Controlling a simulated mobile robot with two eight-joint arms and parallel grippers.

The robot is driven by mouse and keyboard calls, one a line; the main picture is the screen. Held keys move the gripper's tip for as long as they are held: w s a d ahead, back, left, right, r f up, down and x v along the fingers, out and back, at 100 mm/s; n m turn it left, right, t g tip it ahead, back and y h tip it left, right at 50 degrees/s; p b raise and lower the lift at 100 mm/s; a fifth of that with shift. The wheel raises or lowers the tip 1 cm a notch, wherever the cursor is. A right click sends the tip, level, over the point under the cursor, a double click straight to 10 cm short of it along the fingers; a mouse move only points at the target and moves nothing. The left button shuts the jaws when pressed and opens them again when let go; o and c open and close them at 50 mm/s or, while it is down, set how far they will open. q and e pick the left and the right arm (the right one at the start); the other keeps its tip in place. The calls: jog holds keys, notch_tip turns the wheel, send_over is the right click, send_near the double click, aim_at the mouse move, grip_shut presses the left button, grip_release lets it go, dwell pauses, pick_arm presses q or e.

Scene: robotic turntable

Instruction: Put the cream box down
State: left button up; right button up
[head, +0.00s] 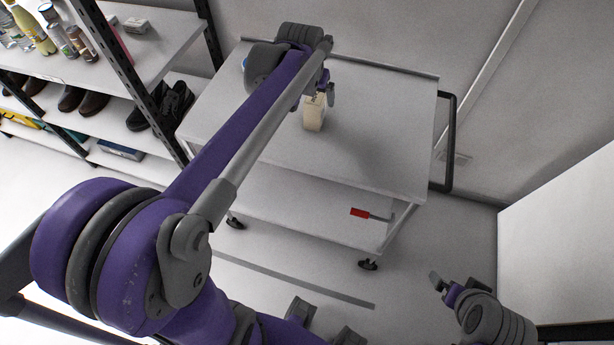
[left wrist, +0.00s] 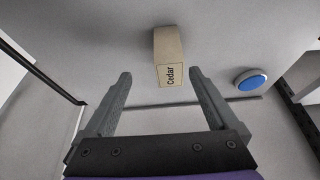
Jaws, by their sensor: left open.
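The cream box (head: 314,114) stands on the top of a white cart (head: 385,140). In the left wrist view the cream box (left wrist: 168,50) shows a label reading "Cedar". My left gripper (head: 325,90) is over the cart top at the box in the head view, partly hiding the box's upper end. In the left wrist view my left gripper (left wrist: 160,76) is open, with a visible gap between each finger and the box. My right gripper (head: 441,284) is low at the right, away from the cart; its finger gap is unclear.
A blue round button (left wrist: 251,80) with a white rim is on the cart top, right of the box in the left wrist view. A red-handled tool (head: 361,213) lies on the lower shelf. A rack (head: 150,55) with bottles and shoes stands left. The cart top's right side is clear.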

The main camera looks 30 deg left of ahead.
pick_arm(q)
jog(key=s+d+f, duration=0.3)
jog(key=s+d, duration=0.1)
jog(key=s, duration=0.3)
jog(key=s+d+f+m, duration=0.1)
jog(key=s+d+f, duration=0.2)
jog(key=s, duration=0.5)
jog(key=s+d+f+m+t+h, duration=0.1)
jog(key=s+d+f, duration=0.2)
jog(key=s, duration=0.5)
jog(key=shift+d, duration=0.8)
jog(key=shift+w, duration=0.1)
